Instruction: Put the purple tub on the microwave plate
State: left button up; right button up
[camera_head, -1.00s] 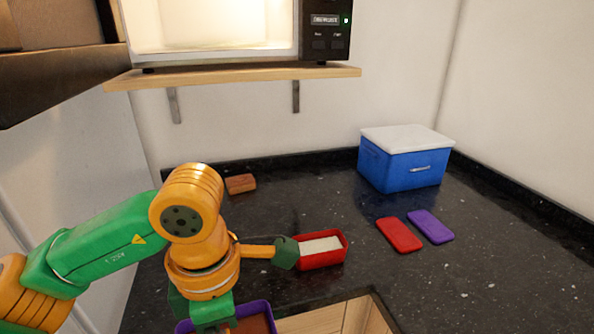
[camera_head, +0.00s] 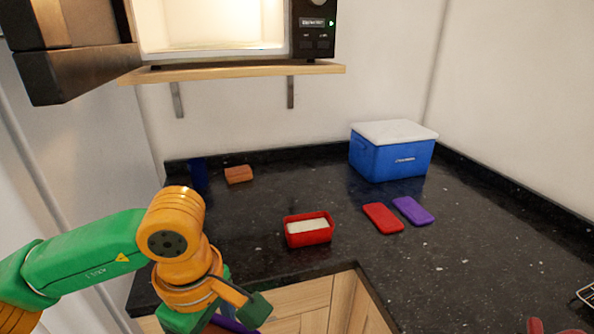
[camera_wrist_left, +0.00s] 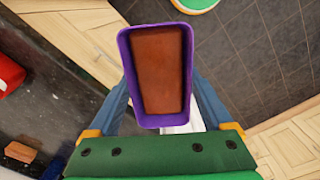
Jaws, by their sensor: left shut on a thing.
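The purple tub (camera_wrist_left: 162,121), filled with something brown, is in the middle of the left wrist view, between the two fingers of my left gripper (camera_wrist_left: 160,88). The gripper is shut on it. In the head view, only a sliver of the tub (camera_head: 236,325) shows at the bottom edge, beside my left gripper (camera_head: 250,312). The lit microwave (camera_head: 300,35) stands open on a shelf at the top, its dark door (camera_head: 75,72) swung out to the left. Its plate is not visible. My right gripper is not in view.
A red tub (camera_head: 309,236) with white contents stands near the counter's front edge. Red (camera_head: 382,218) and purple (camera_head: 412,210) lids, a blue cooler (camera_head: 390,158) and a brown block (camera_head: 238,174) lie farther back. The wooden shelf (camera_head: 235,73) juts out under the microwave.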

pick_arm(q)
jog(key=a+f+m, duration=0.1)
jog(key=m, duration=0.3)
jog(key=a+f+m, duration=0.1)
jog(key=m, duration=0.3)
jog(key=a+f+m, duration=0.1)
jog(key=f+m, duration=0.1)
jog(key=m, duration=0.2)
jog(key=shift+s+a, duration=0.35)
jog(key=shift+a, duration=0.05)
jog(key=shift+s+a+f+m, duration=0.15)
jog(key=shift+f+m, duration=0.1)
jog(key=shift+m, duration=0.45)
jog(key=shift+s+f+m, duration=0.1)
jog(key=shift+m, duration=0.2)
